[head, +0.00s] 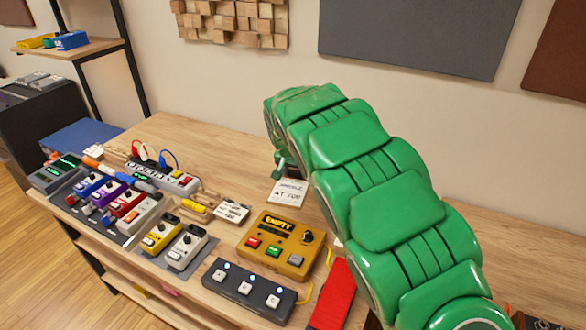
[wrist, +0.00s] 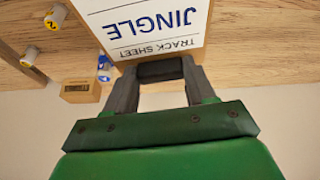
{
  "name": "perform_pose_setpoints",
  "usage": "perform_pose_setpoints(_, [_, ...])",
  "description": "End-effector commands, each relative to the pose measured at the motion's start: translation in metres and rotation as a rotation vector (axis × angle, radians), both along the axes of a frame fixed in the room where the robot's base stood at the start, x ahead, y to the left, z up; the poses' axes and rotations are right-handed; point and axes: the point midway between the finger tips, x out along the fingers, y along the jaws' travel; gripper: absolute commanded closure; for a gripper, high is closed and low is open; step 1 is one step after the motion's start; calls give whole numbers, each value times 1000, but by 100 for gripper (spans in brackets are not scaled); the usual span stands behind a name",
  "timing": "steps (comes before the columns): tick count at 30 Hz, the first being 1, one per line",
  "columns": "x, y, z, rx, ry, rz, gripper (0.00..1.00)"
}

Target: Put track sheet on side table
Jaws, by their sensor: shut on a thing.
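The track sheet (wrist: 145,25) is a white card or board with "TRACK SHEET" and "JINGLE" in print, upside down at the top of the wrist view. My gripper (wrist: 160,72) is shut on its near edge, with dark fingers on either side of a dark part at that edge. The far part of the sheet is cut off by the frame. In the head view my green arm reaches over the bench, and I cannot make out the held sheet there. I cannot identify the side table in either view.
The wooden bench (head: 170,130) bears several coloured pedals, a yellow box with buttons (head: 280,245), a black footswitch (head: 250,290), a red bar (head: 333,295) and a small lettered white card (head: 289,192). A shelf (head: 70,48) stands at the back left. A brown box (wrist: 80,91) shows in the wrist view.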

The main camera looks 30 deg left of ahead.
Motion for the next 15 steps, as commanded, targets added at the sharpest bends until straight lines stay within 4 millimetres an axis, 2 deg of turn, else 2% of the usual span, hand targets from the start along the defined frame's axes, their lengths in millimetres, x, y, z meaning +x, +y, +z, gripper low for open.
perform_pose_setpoints(6, [-13,-9,6,0,1,0,78])
perform_pose_setpoints(15, [-18,-13,10,0,0,0,78])
